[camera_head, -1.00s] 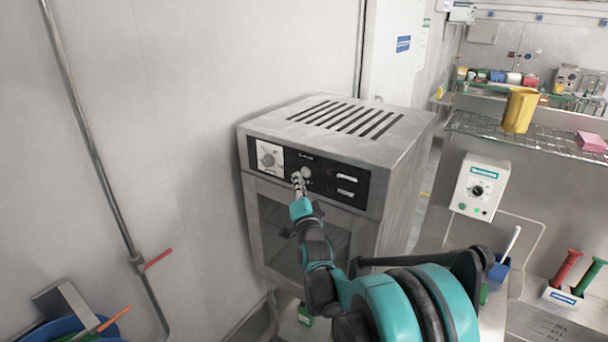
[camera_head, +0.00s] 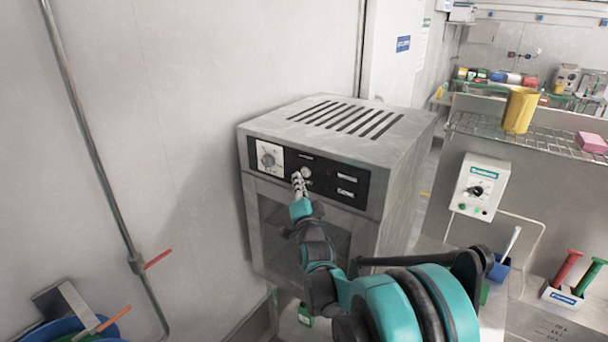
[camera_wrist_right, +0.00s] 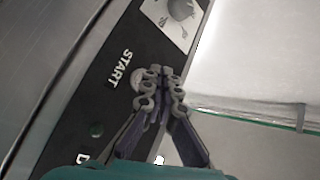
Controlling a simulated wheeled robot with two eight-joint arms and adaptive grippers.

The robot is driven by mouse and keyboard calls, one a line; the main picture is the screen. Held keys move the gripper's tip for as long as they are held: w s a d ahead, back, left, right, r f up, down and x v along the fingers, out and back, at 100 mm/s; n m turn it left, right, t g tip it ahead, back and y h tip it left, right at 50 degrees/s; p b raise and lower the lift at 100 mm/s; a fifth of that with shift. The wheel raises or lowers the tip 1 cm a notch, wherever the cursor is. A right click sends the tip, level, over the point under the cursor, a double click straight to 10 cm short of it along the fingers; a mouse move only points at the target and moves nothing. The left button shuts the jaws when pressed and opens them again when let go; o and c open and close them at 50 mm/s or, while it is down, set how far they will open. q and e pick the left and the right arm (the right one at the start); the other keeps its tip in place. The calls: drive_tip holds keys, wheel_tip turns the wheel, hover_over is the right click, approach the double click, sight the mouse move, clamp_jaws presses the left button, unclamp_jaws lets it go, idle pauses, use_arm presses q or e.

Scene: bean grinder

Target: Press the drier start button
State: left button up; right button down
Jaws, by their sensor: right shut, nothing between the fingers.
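The drier (camera_head: 390,165) is a grey metal cabinet with slots on top and a black control panel (camera_head: 325,172) along its upper front. The round, light start button (camera_head: 306,172) sits on this panel, right of the dial (camera_head: 269,157). My right gripper (camera_head: 298,178) is shut and empty, with its fingertips at the button. In the right wrist view, the closed fingertips (camera_wrist_right: 162,72) overlap the button (camera_wrist_right: 137,82) beside the START label (camera_wrist_right: 118,68). I cannot tell whether they touch it or how far it is pressed. My left gripper is out of view.
A grey wall with a vertical pipe (camera_head: 92,150) stands at left. At right are a white control box (camera_head: 480,187), a wire shelf (camera_head: 545,137) with a yellow container (camera_head: 519,110), and a blue holder (camera_head: 500,269). Blue round containers (camera_head: 70,329) show at lower left.

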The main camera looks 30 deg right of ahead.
drive_tip(key=shift+d, duration=0.1)
drive_tip(key=shift+w+d, duration=0.15)
drive_tip(key=shift+d, duration=0.2)
drive_tip(key=shift+w+d, duration=0.2)
drive_tip(key=shift+d, duration=0.2)
idle(0.6)
drive_tip(key=shift+a, duration=0.1)
drive_tip(key=shift+s+a, duration=0.4)
drive_tip(key=shift+a, duration=0.35)
drive_tip(key=shift+s+a, duration=0.3)
drive_tip(key=shift+a, duration=0.45)
drive_tip(key=shift+s+a, duration=0.35)
drive_tip(key=shift+a, duration=0.45)
drive_tip(key=shift+s+a, duration=0.3)
drive_tip(key=shift+a, duration=0.45)
